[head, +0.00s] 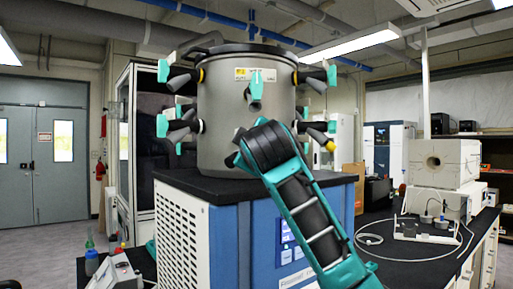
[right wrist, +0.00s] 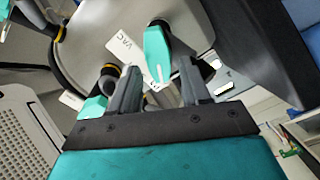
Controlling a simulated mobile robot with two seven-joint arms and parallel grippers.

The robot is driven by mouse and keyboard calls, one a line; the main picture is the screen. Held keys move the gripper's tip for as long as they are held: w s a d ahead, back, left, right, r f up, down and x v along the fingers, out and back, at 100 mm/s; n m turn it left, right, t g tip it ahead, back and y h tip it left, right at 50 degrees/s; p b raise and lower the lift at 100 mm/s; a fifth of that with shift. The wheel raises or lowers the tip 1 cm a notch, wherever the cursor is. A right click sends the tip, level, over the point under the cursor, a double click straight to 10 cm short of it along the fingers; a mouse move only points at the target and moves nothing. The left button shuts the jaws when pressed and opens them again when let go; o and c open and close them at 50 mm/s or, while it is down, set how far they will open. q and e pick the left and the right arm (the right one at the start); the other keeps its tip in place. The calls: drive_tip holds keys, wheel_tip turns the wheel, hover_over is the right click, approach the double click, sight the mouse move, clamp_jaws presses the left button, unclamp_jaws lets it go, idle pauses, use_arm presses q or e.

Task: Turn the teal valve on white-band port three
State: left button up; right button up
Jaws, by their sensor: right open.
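A grey metal drum (head: 222,105) with a dark lid carries several black ports around its side, each with a teal valve handle. One teal valve (head: 255,85) is at the front centre, others are at the left (head: 163,72) and right (head: 331,76).
Another teal valve (right wrist: 92,107) is close to the left finger in the right wrist view. The drum stands on a blue-and-white cabinet (head: 230,235) with a black top. A bench with a white furnace-like box (head: 445,162) is at the right; open floor lies left.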

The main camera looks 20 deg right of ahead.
drive_tip(key=s+a+b, duration=0.2)
drive_tip(key=s, duration=1)
drive_tip(key=shift+f, duration=0.1)
wheel_tip(320, 180, down, 35)
drive_tip(key=s+d+m+g+y, duration=0.2)
drive_tip(key=s+m+g+y, duration=0.1)
drive_tip(key=g, duration=0.4)
drive_tip(key=s+d+f+m+g, duration=0.3)
drive_tip(key=s+f+m+g, duration=0.3)
drive_tip(key=s+f, duration=1.65)
drive_tip(key=w+a+f+n+t+y, duration=0.1)
drive_tip(key=w+a+f+t+y, duration=0.1)
drive_tip(key=w+f+t, duration=0.3)
wheel_tip(320, 180, down, 3)
drive_tip(key=shift+w+a+t, duration=0.2)
drive_tip(key=shift+a+t, duration=0.1)
drive_tip(key=shift+t, duration=0.2)
